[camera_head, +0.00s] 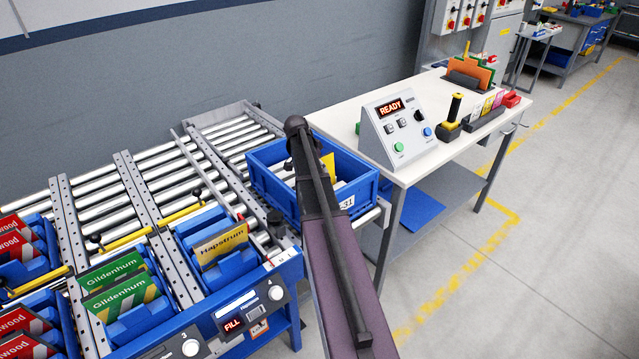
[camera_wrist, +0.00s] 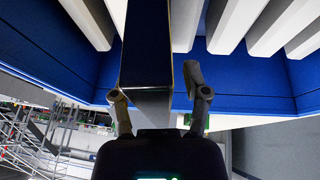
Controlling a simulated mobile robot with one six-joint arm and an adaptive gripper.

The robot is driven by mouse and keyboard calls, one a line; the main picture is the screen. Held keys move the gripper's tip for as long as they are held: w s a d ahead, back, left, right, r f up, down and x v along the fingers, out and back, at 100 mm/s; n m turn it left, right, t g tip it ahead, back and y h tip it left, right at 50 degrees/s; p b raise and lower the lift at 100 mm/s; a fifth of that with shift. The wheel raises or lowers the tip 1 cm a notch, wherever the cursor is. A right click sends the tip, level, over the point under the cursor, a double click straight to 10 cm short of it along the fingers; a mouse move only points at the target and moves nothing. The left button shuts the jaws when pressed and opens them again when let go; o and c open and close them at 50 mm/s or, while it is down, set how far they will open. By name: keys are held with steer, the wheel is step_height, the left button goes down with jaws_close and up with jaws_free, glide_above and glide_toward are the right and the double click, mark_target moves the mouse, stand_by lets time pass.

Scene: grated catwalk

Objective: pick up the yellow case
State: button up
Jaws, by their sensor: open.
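A yellow case (camera_head: 328,166) stands in the blue bin (camera_head: 262,182) and is partly hidden behind my arm. A second yellow case, labelled Hapstrum (camera_head: 222,244), leans in a blue holder on the rack. In the wrist view my gripper (camera_wrist: 156,88) is open, with one finger on each side of the end of a dark case (camera_wrist: 147,50) that has a thin yellow edge on its right. I cannot tell whether either finger touches it. In the head view my arm hides most of the gripper over the bin.
White slats show beside the dark case in the wrist view. A white table (camera_head: 434,150) with a READY control box (camera_head: 398,128) stands to the right of the bin. Green Gildenhum cases (camera_head: 118,284) and red cases fill holders at left, before a roller conveyor (camera_head: 160,175).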

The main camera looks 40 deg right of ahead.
jaws_close()
steer(key=shift+r, duration=0.2)
step_height(320, 180, up, 10)
steer(key=p, duration=1)
steer(key=shift+r, duration=0.1)
stand_by(0.8)
step_height(320, 180, up, 9)
steer(key=p, duration=1)
steer(key=shift+r, duration=0.2)
